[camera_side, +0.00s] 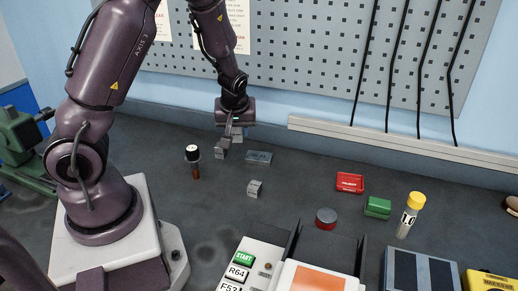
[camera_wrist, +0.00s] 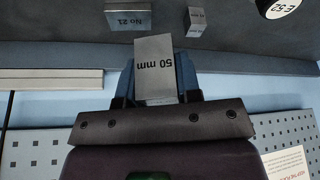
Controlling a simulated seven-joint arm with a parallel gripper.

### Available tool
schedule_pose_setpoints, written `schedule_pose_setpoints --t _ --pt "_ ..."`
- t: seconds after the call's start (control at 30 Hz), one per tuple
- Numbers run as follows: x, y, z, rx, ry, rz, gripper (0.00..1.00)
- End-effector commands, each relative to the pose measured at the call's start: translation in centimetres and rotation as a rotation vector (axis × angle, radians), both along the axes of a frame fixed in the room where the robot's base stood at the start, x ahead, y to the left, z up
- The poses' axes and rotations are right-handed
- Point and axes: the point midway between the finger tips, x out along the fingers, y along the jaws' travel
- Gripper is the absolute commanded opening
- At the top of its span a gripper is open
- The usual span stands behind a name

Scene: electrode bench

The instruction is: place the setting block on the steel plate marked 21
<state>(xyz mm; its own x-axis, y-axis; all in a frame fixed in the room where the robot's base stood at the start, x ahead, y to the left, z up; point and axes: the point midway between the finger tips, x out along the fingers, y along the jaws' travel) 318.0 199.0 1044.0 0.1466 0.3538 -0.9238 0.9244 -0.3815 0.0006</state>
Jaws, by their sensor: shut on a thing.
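My gripper (camera_wrist: 154,88) is shut on a grey steel setting block (camera_wrist: 153,65) marked "50 mm", which sits between its blue-padded fingers. In the side view my gripper (camera_side: 236,134) is at the back of the bench, left of and behind the steel plate (camera_side: 258,157). The plate lies flat and is apart from the held block. In the wrist view the plate (camera_wrist: 127,17) reads "No 21" and is at the top left. The held block is hard to pick out in the side view, and its exact height over the bench cannot be told.
A small grey block (camera_side: 254,188) stands in front of the plate. A white-topped cylinder (camera_side: 193,155) stands left of my gripper; a round top marked "E 52" (camera_wrist: 284,8) shows in the wrist view. Red (camera_side: 349,182) and green (camera_side: 377,207) boxes are right. The pegboard is behind.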

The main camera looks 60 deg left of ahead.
Motion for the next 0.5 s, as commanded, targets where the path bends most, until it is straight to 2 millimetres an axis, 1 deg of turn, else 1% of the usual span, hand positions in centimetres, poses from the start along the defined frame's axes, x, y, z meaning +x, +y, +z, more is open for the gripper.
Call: schedule_pose_setpoints --t 0.03,0.2,0.3,0.4,0.5 --pt "1.1 0.9 -0.7 0.001 0.000 0.004 0.00" --pt "4.6 3.1 -2.5 0.001 -0.001 0.002 0.00" --pt "5.9 3.8 -4.7 -0.001 0.003 0.001 0.00" --pt "7.0 4.5 -6.2 -0.001 0.001 0.000 0.00" --pt "7.8 4.9 -7.2 0.000 -0.001 0.000 0.00"
